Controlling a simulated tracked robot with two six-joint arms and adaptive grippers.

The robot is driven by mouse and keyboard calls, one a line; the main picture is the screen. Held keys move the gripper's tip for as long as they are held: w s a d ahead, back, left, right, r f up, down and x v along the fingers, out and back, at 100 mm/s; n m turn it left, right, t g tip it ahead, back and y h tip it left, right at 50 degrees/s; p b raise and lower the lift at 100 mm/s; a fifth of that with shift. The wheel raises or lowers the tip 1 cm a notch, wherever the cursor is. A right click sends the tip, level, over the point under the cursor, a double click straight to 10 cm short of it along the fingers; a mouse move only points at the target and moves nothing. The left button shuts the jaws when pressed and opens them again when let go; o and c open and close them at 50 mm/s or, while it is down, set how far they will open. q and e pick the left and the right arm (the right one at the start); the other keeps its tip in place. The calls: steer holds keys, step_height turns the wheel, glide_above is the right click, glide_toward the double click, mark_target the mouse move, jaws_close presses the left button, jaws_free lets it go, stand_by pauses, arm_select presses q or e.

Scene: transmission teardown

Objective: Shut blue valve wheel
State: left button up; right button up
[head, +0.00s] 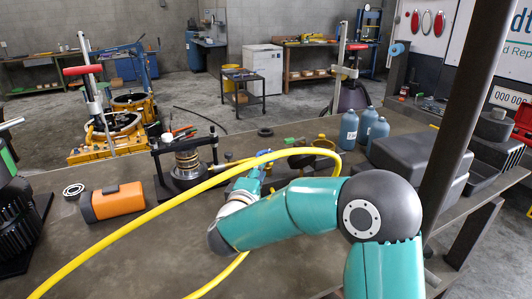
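My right arm comes in from the lower right and bends back to its wrist over the middle of the bench. A green handle (292,142) and brass-coloured fittings (301,160) sit just behind and to the right. My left gripper is not in view.
The yellow hose (130,232) arcs across the bench (330,255). An orange-black box (112,201), a bearing ring (73,190) and a press with stacked rings (187,164) stand left. Blue bottles (349,128), dark cases (405,155) and a steel post (462,105) stand right.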

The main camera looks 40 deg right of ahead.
mark_target(268, 154)
steer(key=p+x, duration=0.2)
steer(key=x, duration=0.6)
jaws_close()
steer(key=shift+d, duration=0.1)
